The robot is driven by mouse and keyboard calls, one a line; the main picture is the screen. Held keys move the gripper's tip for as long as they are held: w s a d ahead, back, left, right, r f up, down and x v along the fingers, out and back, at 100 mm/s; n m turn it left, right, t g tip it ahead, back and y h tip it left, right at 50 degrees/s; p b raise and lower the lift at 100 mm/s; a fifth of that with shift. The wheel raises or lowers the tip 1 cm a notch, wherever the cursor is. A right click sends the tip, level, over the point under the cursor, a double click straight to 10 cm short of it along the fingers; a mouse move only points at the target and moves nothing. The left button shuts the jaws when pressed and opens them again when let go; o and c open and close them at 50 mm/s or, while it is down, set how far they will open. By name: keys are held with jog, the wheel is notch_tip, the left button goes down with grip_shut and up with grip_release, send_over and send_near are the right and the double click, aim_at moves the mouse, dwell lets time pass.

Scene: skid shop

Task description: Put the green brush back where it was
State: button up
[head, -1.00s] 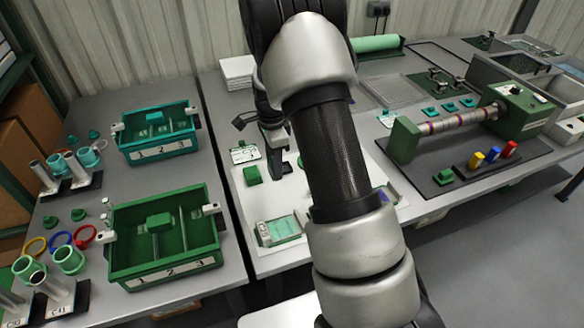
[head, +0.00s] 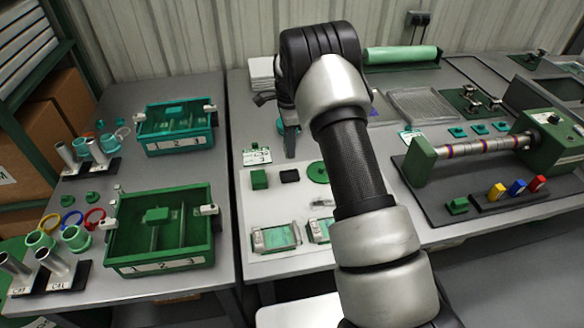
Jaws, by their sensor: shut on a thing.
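My gripper (head: 289,153) hangs pointing down over the back part of the white board (head: 276,206), seen from the side and partly behind my own arm. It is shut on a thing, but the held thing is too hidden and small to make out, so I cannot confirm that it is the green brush. A small green block (head: 258,179), a black block (head: 290,176) and a green disc (head: 318,172) lie on the board in front of the gripper. No other thing is clearly a green brush.
A green divided bin (head: 130,255) and a teal divided bin (head: 160,148) stand on the left table. Two framed trays (head: 275,238) lie at the board's front. A winding machine (head: 550,140) stands right. My arm hides part of the middle.

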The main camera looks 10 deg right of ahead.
notch_tip(320, 180, down, 8)
dwell(0.4)
jog(key=shift+f, duration=0.1)
jog(key=shift+f+b, duration=0.55)
jog(key=shift+b, duration=0.15)
jog(key=o, duration=1)
jog(key=shift+c, duration=0.2)
